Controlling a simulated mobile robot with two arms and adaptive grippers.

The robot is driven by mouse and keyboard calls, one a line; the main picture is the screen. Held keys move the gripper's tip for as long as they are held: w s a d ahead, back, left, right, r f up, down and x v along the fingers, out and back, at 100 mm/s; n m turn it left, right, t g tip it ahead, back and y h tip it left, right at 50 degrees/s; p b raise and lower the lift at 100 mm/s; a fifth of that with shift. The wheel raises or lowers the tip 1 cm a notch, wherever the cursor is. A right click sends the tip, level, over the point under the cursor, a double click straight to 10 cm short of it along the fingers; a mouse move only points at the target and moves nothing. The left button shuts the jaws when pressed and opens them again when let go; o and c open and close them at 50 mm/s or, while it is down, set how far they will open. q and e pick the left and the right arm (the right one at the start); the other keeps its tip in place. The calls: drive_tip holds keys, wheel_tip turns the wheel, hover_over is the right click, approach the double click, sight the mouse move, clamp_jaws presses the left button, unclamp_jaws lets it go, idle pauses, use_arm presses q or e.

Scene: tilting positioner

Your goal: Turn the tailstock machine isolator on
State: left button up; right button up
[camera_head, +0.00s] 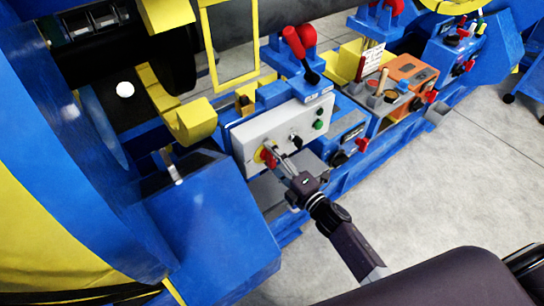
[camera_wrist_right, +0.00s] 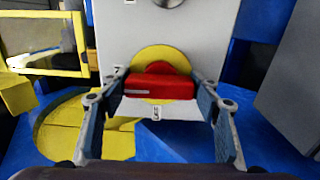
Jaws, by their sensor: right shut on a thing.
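The isolator is a red rotary handle on a yellow round plate (camera_head: 258,155), on the grey-white front panel of a control box (camera_head: 285,125). In the right wrist view the red handle (camera_wrist_right: 158,82) lies roughly level across its yellow plate (camera_wrist_right: 150,57), with a white mark at its left end. My right gripper (camera_head: 272,155) reaches up to it from below right. In the right wrist view its two fingers (camera_wrist_right: 158,88) are shut on the red handle, one at each end. My left gripper is not in view.
Green and black buttons (camera_head: 319,125) sit on the same panel. A red-handled lever (camera_head: 295,45) stands above the box. An orange box (camera_head: 408,72) and other controls lie to the right. Grey floor (camera_head: 450,170) is clear at the front right.

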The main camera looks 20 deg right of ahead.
drive_tip(key=shift+m, duration=0.3)
drive_tip(key=o, duration=1.2)
drive_tip(key=shift+c, duration=0.2)
drive_tip(key=v, duration=1.2)
